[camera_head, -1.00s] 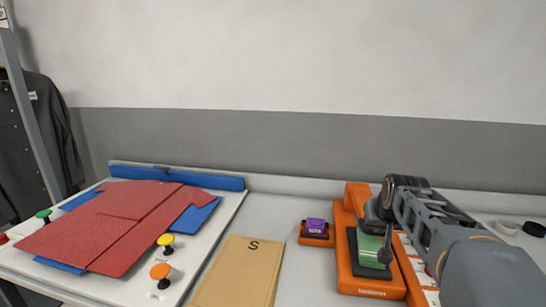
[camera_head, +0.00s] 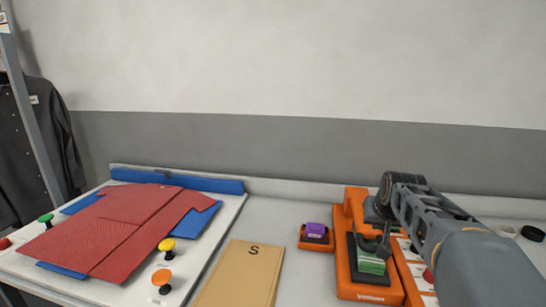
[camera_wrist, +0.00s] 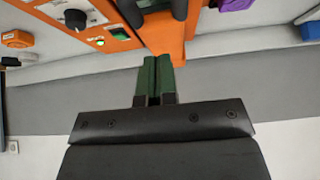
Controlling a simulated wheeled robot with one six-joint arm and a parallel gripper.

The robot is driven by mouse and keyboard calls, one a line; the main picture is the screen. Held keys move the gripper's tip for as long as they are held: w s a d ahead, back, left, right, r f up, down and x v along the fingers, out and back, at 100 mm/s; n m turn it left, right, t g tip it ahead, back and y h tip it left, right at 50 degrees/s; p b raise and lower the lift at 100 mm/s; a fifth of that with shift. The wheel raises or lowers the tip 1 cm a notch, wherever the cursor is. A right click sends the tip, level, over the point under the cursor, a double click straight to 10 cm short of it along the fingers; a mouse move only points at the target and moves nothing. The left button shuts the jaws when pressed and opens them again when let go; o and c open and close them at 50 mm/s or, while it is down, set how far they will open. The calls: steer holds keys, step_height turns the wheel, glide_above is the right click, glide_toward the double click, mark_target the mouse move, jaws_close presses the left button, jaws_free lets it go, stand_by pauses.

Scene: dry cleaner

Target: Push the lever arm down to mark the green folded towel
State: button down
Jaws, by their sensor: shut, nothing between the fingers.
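The green folded towel (camera_head: 371,264) lies on a dark pad in the orange press (camera_head: 357,283), right of centre in the head view. The dark lever arm (camera_head: 386,238) stands just behind and above the towel, partly covered by my arm. My gripper's dark green fingers (camera_wrist: 155,60) are closed together and empty in the wrist view. They point at the edge of the orange press, with dark press parts (camera_wrist: 165,9) just beyond. In the head view my own arm hides the fingertips, so I cannot tell whether they touch the lever.
A purple-topped stamp on an orange base (camera_head: 315,232) stands left of the press. A cardboard piece marked S (camera_head: 240,275) lies farther left. A red shirt (camera_head: 115,230) covers a blue-and-white folding board. A control panel with a black knob (camera_wrist: 76,18) adjoins the press. Bare counter lies between.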

steer(key=w+d+r+p, duration=0.1)
steer(key=w+r+p, duration=0.3)
steer(key=r+p, duration=0.7)
steer(key=w+r+p, duration=0.5)
steer(key=r+p, duration=0.6)
steer(key=shift+d+r, duration=0.2)
steer(key=shift+d, duration=0.2)
steer(key=s+a+f+b, duration=0.1)
steer(key=s+a+f, duration=0.3)
steer(key=s, duration=0.5)
steer(key=s+a+f+n+g+b, duration=0.1)
steer(key=s+a+f, duration=0.3)
steer(key=s, duration=0.6)
steer(key=s+a+f+n+y+b, duration=0.1)
steer(key=s+a+f, duration=0.3)
steer(key=s, duration=0.6)
steer(key=shift+s+a+f+g+b, duration=0.2)
steer(key=shift+f+g+b, duration=0.2)
steer(key=shift+b, duration=0.25)
stand_by(0.9)
